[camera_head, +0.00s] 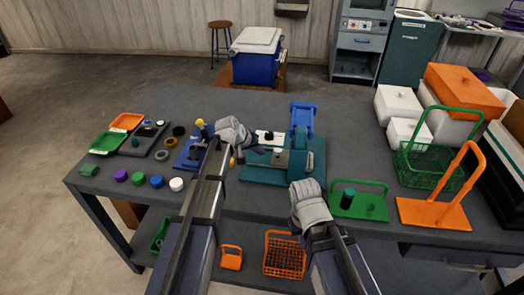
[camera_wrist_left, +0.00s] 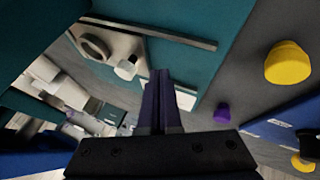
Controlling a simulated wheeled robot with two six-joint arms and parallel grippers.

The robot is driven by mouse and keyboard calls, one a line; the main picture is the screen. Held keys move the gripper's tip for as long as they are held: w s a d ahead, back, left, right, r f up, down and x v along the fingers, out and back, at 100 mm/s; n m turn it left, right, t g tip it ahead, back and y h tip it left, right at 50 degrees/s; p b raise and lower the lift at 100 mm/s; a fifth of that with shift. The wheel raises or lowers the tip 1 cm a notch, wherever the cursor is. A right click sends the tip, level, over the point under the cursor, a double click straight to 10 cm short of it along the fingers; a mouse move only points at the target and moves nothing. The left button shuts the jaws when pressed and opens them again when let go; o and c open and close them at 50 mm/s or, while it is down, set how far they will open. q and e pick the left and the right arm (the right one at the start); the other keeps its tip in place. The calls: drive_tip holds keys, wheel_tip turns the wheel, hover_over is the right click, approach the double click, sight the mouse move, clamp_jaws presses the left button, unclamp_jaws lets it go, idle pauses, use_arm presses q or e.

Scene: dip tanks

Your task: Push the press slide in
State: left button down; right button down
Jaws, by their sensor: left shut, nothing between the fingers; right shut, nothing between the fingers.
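The press is a teal block and base (camera_head: 310,172) at the middle of the bench, with a blue lever (camera_head: 303,118) behind it. A light grey slide (camera_head: 262,159) lies on the left part of the base. In the left wrist view, the grey slide (camera_wrist_left: 97,42) with a white knob (camera_wrist_left: 126,69) shows beside a metal rail on the teal body. My left gripper (camera_head: 240,158) is shut and empty, near the slide's left end; its dark fingers (camera_wrist_left: 160,75) point toward the press. Contact cannot be told.
A blue fixture (camera_head: 188,155) with yellow knobs stands left of the press. Several coloured caps line the front left, near green and orange trays (camera_head: 126,121). A green caddy (camera_head: 358,204) and an orange stand (camera_head: 435,213) stand to the right. White boxes are at the back right.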

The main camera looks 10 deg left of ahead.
use_arm(q)
drive_tip(key=p+v, duration=0.8)
drive_tip(key=v, duration=0.2)
drive_tip(key=shift+a, duration=0.35)
drive_tip(key=s+d+f+m+g+y, duration=0.1)
drive_tip(key=s+d+g+y, duration=0.1)
drive_tip(key=s, duration=0.7)
drive_tip(key=s+d+f+m+g+y, duration=0.2)
drive_tip(key=s+d, duration=0.2)
drive_tip(key=s, duration=0.6)
drive_tip(key=s+d+f+m+g+y, duration=0.1)
drive_tip(key=s+d+m+g+y, duration=0.1)
drive_tip(key=s, duration=0.7)
drive_tip(key=shift+s+d, duration=0.3)
drive_tip(key=shift+d, duration=0.6)
drive_tip(key=shift+f, duration=0.15)
